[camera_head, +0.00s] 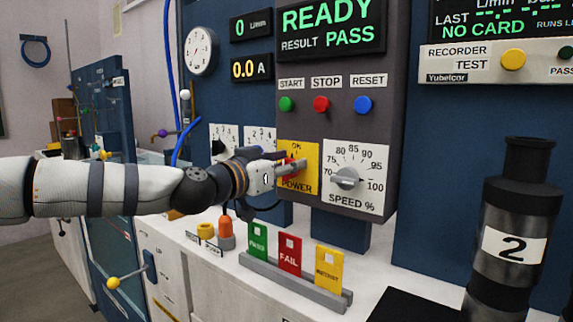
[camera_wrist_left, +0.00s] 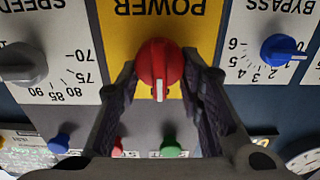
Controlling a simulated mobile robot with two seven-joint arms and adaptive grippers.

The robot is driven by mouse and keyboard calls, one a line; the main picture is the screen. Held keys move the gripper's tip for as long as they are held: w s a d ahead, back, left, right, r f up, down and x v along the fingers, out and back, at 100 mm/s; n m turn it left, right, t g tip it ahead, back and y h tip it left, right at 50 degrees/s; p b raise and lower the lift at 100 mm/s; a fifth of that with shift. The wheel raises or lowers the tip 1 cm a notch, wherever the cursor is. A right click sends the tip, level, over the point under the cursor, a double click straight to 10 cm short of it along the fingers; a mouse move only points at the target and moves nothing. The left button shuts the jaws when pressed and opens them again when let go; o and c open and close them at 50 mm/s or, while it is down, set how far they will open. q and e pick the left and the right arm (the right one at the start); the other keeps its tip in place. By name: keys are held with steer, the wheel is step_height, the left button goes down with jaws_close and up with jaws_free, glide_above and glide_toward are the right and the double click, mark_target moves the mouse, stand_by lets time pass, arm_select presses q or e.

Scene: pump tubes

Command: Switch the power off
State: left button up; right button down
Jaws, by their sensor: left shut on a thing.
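The yellow power plate (camera_head: 309,152) is on the grey control panel, left of the speed dial. It carries a red power knob (camera_wrist_left: 160,63), which is mostly hidden by my gripper in the head view. My left gripper (camera_head: 288,166) reaches the plate from the left. In the left wrist view, which is upside down, the fingers of the left gripper (camera_wrist_left: 160,78) are shut on the red knob, one on each side. The knob's white mark points straight away from the word POWER. My right gripper is not in view.
The speed dial (camera_head: 347,178) is close on the right; a blue bypass knob (camera_wrist_left: 280,49) is on the other side. Green, red and blue buttons (camera_head: 321,104) sit above. Coloured cards in a rack (camera_head: 295,282) and a black cylinder marked 2 (camera_head: 515,220) stand on the bench.

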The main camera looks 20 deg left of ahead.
arm_select(q)
steer(key=shift+n, duration=0.3)
steer(key=n, duration=0.3)
steer(key=shift+w+a+f+n, duration=0.1)
steer(key=shift+a+n, duration=0.1)
steer(key=shift+n, duration=0.2)
steer(key=shift+w+a+f+n+b, duration=0.15)
steer(key=shift+n+b, duration=0.3)
steer(key=shift+n, duration=1.8)
steer(key=shift+s+a+f+n+b, duration=0.15)
steer(key=shift+n+b, duration=0.25)
steer(key=shift+n, duration=1.8)
steer(key=shift+w+a+f+n+b, duration=0.1)
steer(key=shift+f+n+b, duration=0.25)
steer(key=shift+n, duration=1.9)
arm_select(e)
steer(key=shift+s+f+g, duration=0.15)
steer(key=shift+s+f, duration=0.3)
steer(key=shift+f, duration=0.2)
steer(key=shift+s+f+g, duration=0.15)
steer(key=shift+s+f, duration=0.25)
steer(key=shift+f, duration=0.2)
arm_select(q)
steer(key=shift+r, duration=0.1)
steer(key=o, duration=1.1)
steer(key=shift+d, duration=0.1)
